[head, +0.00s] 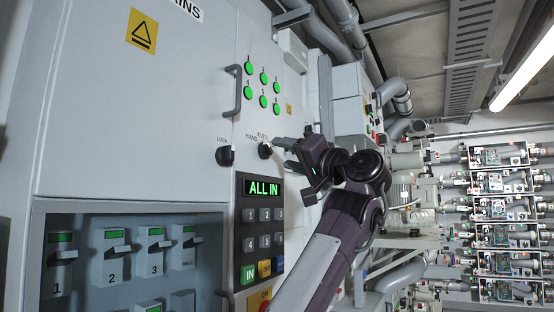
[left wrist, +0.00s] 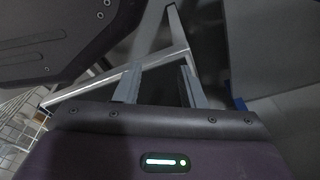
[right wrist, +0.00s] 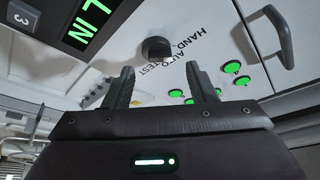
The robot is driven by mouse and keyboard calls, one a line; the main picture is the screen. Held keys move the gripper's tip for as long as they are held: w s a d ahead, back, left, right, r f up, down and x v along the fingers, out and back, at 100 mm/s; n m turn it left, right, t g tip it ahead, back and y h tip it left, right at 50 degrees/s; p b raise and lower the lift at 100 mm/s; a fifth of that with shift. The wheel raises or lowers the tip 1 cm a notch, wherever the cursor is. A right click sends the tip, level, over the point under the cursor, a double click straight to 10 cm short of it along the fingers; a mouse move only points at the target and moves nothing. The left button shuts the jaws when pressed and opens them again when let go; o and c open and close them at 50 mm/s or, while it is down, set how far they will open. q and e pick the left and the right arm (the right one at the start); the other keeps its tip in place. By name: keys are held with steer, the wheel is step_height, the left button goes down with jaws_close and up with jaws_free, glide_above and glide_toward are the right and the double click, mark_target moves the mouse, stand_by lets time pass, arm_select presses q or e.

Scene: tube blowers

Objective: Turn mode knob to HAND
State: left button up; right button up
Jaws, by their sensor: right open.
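The black mode knob (head: 265,150) sits on the grey cabinet front, below the labels HAND and AUTO. It also shows in the right wrist view (right wrist: 157,48), ahead of the fingertips, with HAND, AUTO and TEST printed around it. I cannot tell which label it points to. My right gripper (head: 284,154) is just right of the knob in the head view. Its fingers are apart and empty, and in the right wrist view (right wrist: 163,75) a gap shows between them and the knob. My left gripper (left wrist: 160,72) is open and empty, away from the panel.
A LOCK knob (head: 225,156) is left of the mode knob. Green buttons (head: 263,78) and a door handle (head: 237,90) are above. An ALL IN display (head: 263,188) with a keypad is below. Numbered switches (head: 112,262) fill the lower left recess. Pale metal bars (left wrist: 120,75) are near my left gripper.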

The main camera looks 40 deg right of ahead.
arm_select(q)
steer(key=shift+w+d+r+b, duration=0.1)
steer(key=shift+w+r+b, duration=0.1)
steer(key=shift+w, duration=0.3)
steer(key=shift+w+d+r+b, duration=0.1)
steer(key=shift+w+r, duration=0.1)
steer(key=shift+w, duration=0.3)
arm_select(e)
steer(key=v, duration=0.3)
